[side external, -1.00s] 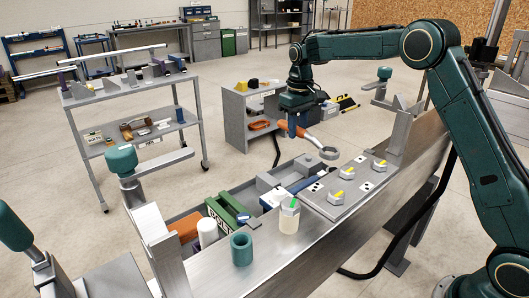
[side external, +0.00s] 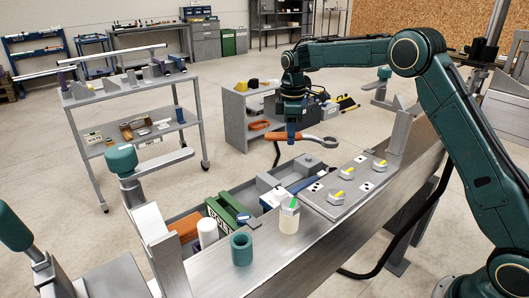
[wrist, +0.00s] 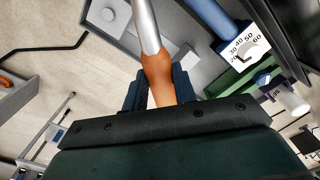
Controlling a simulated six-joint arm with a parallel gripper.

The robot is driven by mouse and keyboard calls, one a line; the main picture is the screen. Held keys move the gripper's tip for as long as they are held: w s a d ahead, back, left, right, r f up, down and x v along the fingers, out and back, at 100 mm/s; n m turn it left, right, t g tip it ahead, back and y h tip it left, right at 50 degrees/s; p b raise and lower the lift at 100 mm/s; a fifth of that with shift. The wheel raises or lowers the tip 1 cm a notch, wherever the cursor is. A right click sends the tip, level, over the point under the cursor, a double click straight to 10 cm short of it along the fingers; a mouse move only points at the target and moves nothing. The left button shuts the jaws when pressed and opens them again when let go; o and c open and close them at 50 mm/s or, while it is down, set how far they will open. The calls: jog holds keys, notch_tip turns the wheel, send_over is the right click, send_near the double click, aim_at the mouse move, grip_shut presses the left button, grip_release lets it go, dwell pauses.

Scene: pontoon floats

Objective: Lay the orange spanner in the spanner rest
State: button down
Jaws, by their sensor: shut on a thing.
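The orange spanner (side external: 308,137) has an orange handle and a grey ring end pointing right. It hangs nearly level in the air above the grey tray area beside the bench. My gripper (side external: 291,139) is shut on the orange handle and points down. In the wrist view the orange handle (wrist: 158,78) runs between the dark fingers, and its grey shaft (wrist: 145,24) runs up out of the picture. I cannot tell for sure which grey fixture is the spanner rest.
Grey blocks (side external: 303,167) stand below and right of the spanner. A green case (side external: 228,213), a white cylinder (side external: 208,232) and a teal cup (side external: 241,249) are nearer. A plate with several yellow-marked nuts (side external: 350,187) lies on the bench. A grey cart (side external: 137,125) stands left.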

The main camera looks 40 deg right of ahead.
jog(key=n, duration=0.3)
jog(key=f+n, duration=0.1)
jog(key=shift+w+a, duration=0.3)
jog(key=shift+w, duration=0.05)
jog(key=n, duration=0.4)
jog(key=shift+w+a+f, duration=0.2)
jog(key=shift+w+f, duration=0.05)
jog(key=shift+f, duration=0.2)
notch_tip(320, 180, down, 7)
dwell(0.7)
jog(key=shift+f, duration=0.85)
dwell(1.3)
jog(key=c, duration=1)
grip_release()
jog(key=shift+c, duration=0.2)
